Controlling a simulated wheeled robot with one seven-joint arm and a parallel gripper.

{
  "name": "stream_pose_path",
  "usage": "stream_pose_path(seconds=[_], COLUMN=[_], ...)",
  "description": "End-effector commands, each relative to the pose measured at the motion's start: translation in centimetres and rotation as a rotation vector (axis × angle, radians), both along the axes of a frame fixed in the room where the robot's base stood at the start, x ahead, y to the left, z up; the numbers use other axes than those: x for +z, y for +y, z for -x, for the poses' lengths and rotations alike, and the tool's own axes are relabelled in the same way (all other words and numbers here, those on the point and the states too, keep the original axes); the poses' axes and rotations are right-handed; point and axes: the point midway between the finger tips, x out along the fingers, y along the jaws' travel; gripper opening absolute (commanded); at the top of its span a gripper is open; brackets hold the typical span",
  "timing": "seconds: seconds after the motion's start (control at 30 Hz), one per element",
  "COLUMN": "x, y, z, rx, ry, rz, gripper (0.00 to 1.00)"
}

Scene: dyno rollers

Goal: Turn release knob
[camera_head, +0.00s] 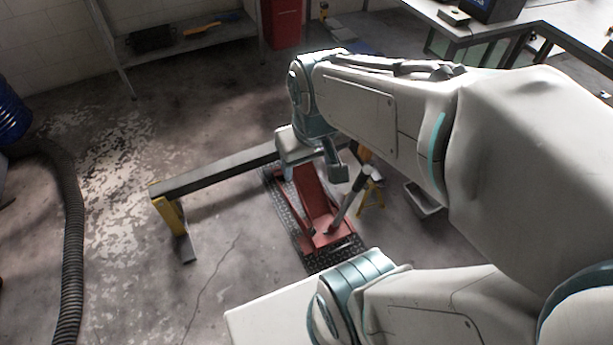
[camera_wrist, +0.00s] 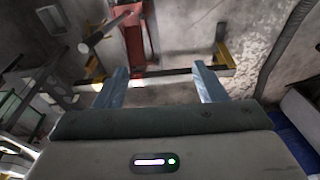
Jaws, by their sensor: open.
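A red floor jack (camera_head: 310,200) stands on a dark tread-plate mat (camera_head: 283,200) in the head view. Its dark grey handle (camera_head: 347,204) leans up to the right. In the wrist view the red jack (camera_wrist: 134,42) is at the top, left of centre, with a grey cylindrical handle end (camera_wrist: 98,37) beside it. I cannot make out the release knob in either view. My gripper (camera_wrist: 160,88) is open, its two pale fingers wide apart with nothing between them. In the head view my gripper hangs above the jack's far end, apart from the handle.
A dark beam on yellow legs (camera_head: 215,176) stands left of and behind the jack. A grey bin (camera_head: 424,199) is to the right. A ribbed hose (camera_head: 72,250) lies at the left. A workbench (camera_head: 480,30) is at the back right. The front-left floor is clear.

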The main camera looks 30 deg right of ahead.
Motion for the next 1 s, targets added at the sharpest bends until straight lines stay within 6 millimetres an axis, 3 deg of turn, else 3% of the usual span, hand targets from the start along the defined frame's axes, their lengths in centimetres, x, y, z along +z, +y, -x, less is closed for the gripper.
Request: stream_pose_path(seconds=[0.17,0.6,1.0], x=[-5.9,-22.2,-37.8], y=[-1.0,-3.3,-6.3], z=[-1.5,-7.7,-12.1], rx=[0.072,0.301,0.577], ry=[0.147,0.558,0.82], rz=[0.101,0.496,0.885], gripper=[0.65,0.65,0.65])
